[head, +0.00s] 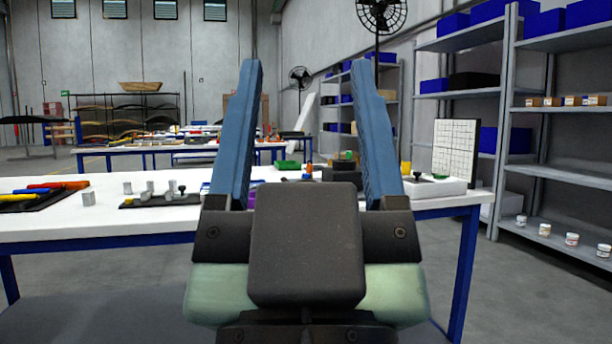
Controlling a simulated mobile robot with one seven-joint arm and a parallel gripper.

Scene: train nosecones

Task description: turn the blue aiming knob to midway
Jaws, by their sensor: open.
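My gripper (306,70) fills the middle of the head view. Its two blue fingers point up and stand wide apart, open with nothing between them. I cannot make out a blue aiming knob. The gripper's dark body and fingers hide part of the table behind them. A white box (440,188) with a small dark knob (416,176) sits at the table's right end, in front of an upright white grid board (457,147).
The white table (110,216) has blue legs. It bears a dark tray of grey blocks (160,199), colored tools (45,190) at left and small green and orange parts beyond the gripper. Grey shelves (555,170) stand at right. Open floor lies between table and shelves.

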